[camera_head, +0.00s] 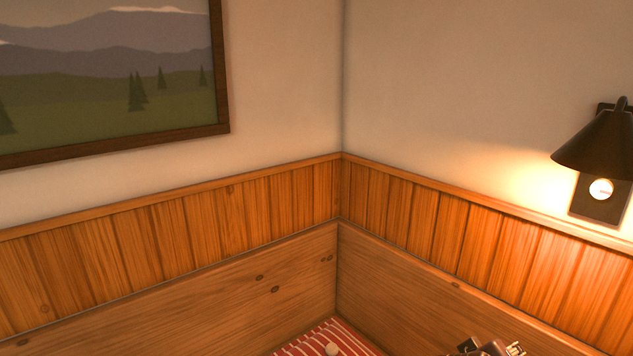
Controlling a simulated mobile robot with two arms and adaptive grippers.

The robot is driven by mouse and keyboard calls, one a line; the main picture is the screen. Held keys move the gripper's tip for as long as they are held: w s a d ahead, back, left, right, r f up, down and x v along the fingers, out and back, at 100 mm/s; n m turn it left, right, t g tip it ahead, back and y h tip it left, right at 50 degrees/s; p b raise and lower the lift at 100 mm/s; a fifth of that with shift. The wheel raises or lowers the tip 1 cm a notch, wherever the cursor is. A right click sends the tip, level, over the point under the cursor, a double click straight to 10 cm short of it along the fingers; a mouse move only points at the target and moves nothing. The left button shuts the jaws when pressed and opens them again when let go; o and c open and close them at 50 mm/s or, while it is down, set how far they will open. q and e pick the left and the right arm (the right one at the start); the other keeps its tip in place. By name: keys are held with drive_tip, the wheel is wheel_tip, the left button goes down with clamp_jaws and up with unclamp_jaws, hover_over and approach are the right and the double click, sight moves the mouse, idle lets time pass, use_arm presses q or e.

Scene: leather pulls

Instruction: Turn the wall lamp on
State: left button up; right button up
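The wall lamp (600,140) is at the right edge, on the right-hand wall. It has a dark cone shade and a dark backplate (598,208), and the picture's edge cuts it off. A pale round knob or bulb (600,189) shows below the shade; I cannot tell which. A warm glow lies on the wall beside the lamp, so it looks lit. Part of a gripper, seemingly my right one (492,347), shows at the bottom edge, well below and left of the lamp and apart from it. Its fingertips are not clear. My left gripper is out of view.
Wooden panelling (440,215) runs along both walls to the corner. Wooden bench backs (200,300) stand below it. A red-and-white striped cushion (350,335) with a small pale round thing (332,349) is at the bottom. A framed landscape picture (222,90) hangs at left.

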drive_tip(key=s+a+f+g+y, duration=0.1)
drive_tip(key=s+a+f+y, duration=0.5)
drive_tip(key=s+f, duration=0.6)
drive_tip(key=s+a+f+g+y, duration=0.1)
drive_tip(key=s+a+f, duration=0.2)
drive_tip(key=s+a, duration=0.35)
drive_tip(key=s+a+f+g+y, duration=0.2)
drive_tip(key=s+a, duration=0.1)
drive_tip(key=s, duration=0.6)
wheel_tip(320, 180, down, 27)
drive_tip(key=s+g, duration=0.1)
drive_tip(key=s, duration=0.1)
drive_tip(key=s+d+f+g, duration=0.1)
drive_tip(key=s+d+f, duration=0.1)
drive_tip(key=s+f, duration=1.3)
drive_tip(key=shift+s+d+f, duration=0.4)
drive_tip(key=shift+s, duration=0.35)
